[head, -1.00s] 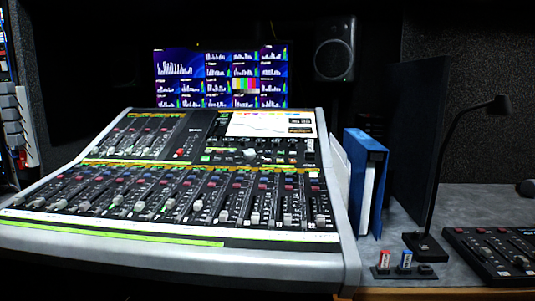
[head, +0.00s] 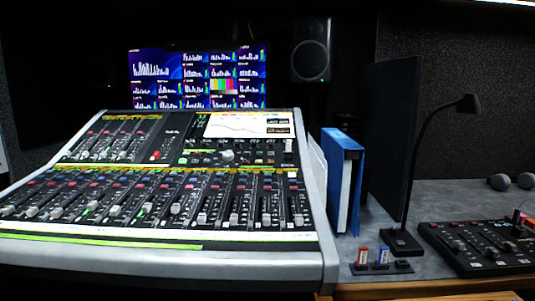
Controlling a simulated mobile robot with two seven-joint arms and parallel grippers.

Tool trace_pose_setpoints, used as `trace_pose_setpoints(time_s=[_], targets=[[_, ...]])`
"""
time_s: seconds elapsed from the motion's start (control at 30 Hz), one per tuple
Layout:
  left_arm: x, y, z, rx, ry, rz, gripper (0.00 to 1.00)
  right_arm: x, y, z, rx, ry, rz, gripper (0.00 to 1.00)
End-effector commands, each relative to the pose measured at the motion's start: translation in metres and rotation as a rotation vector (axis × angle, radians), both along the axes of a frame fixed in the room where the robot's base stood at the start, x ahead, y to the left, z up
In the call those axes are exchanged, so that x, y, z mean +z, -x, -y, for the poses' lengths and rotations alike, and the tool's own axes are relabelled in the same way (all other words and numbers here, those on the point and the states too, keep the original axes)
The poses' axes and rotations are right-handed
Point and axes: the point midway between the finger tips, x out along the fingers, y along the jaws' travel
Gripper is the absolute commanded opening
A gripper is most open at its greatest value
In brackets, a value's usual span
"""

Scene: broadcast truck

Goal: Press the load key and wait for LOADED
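No key that I can read as a load key shows, and I see no LOADED text; the labels are too small to read. A large mixing console (head: 165,257) with rows of faders and a small built-in screen (head: 249,124) fills the left and middle. A smaller dark control panel (head: 480,246) with faders and red buttons lies at the right. Neither of my grippers is in view.
A monitor (head: 196,77) with several meter tiles and a speaker (head: 310,50) stand behind the console. A blue binder (head: 342,180) stands beside it. A gooseneck lamp (head: 403,241) rises from the grey desk. Two round dark objects (head: 499,182) sit at the far right.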

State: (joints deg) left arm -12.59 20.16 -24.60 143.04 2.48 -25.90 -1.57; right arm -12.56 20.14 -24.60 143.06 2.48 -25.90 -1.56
Motion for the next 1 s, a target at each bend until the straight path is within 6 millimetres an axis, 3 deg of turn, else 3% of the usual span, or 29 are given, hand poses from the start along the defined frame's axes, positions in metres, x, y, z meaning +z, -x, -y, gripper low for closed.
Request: trace_pose_setpoints(time_s=[0.43,0.6,0.63,1.0], targets=[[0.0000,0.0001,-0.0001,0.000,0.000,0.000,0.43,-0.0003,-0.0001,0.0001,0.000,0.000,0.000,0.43],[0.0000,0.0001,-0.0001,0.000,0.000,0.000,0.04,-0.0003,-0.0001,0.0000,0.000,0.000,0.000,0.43],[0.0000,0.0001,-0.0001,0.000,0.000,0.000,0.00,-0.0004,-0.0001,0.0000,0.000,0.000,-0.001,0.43],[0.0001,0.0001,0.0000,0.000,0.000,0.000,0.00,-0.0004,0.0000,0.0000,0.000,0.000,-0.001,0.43]])
